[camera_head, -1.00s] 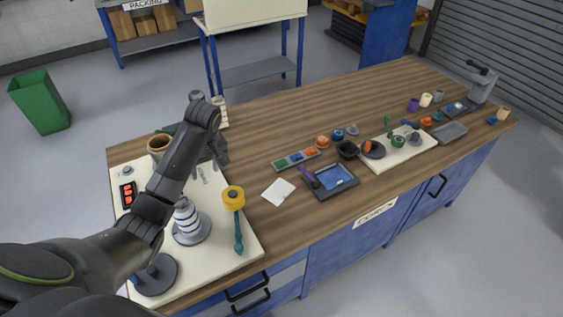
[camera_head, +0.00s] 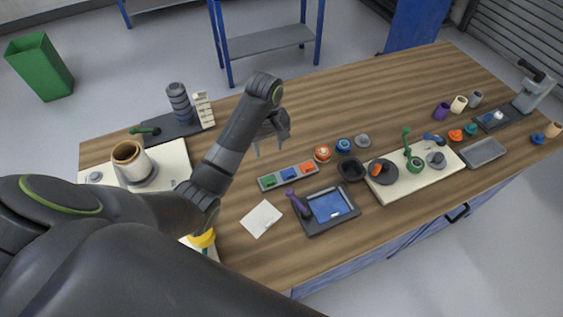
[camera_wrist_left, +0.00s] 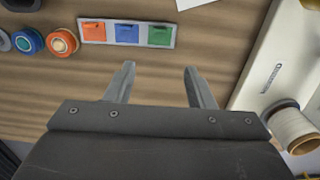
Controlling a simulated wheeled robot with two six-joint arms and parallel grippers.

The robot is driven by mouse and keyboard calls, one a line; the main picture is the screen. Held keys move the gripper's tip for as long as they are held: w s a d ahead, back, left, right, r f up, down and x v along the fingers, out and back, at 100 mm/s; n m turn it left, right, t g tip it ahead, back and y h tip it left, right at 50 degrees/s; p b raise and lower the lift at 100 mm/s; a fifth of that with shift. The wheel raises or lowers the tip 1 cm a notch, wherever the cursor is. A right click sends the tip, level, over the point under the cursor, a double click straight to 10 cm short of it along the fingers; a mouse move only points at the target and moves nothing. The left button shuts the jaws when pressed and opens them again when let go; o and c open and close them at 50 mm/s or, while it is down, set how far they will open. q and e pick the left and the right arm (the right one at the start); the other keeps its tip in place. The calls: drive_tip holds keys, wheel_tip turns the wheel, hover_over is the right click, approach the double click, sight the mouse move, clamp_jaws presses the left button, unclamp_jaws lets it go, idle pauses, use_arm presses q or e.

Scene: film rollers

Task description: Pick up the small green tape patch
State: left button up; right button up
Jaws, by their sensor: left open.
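The small green tape patch (camera_head: 268,181) lies at the left end of a grey strip tray (camera_head: 279,185), beside a blue patch (camera_head: 289,173) and an orange patch (camera_head: 306,168). In the left wrist view the green patch (camera_wrist_left: 160,35) is at the tray's right end, beyond the fingertips. My left gripper (camera_head: 271,147) is open and empty, above the table just behind the tray in the head view. In the left wrist view its two fingers (camera_wrist_left: 159,70) stand apart with bare wood between them. My right gripper is not in view.
Orange and blue tape rolls (camera_head: 323,153) stand right of the tray. A white sheet (camera_head: 261,219) and a dark tray with a blue pad (camera_head: 329,206) lie in front. A tan spool (camera_head: 130,158) stands on the left board. Bare wood lies behind the tray.

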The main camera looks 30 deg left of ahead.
use_arm(q)
drive_tip(key=b, duration=0.7)
hover_over(271, 183)
wheel_tip(271, 183, down, 7)
drive_tip(key=f, duration=0.3)
drive_tip(key=shift+s+a+f+p, duration=0.1)
drive_tip(key=shift+a+f+p, duration=0.2)
drive_tip(key=shift+p, duration=0.1)
drive_tip(key=shift+f, duration=0.3)
drive_tip(key=shift+d+f+p, duration=0.2)
drive_tip(key=shift+f+p, duration=0.15)
drive_tip(key=shift+f, duration=0.65)
wheel_tip(271, 183, down, 3)
drive_tip(key=shift+d+r, duration=0.1)
drive_tip(key=shift+f, duration=0.35)
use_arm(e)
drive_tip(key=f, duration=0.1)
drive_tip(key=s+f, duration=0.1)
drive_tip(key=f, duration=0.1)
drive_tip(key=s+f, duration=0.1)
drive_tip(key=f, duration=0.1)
use_arm(q)
drive_tip(key=shift+c, duration=0.3)
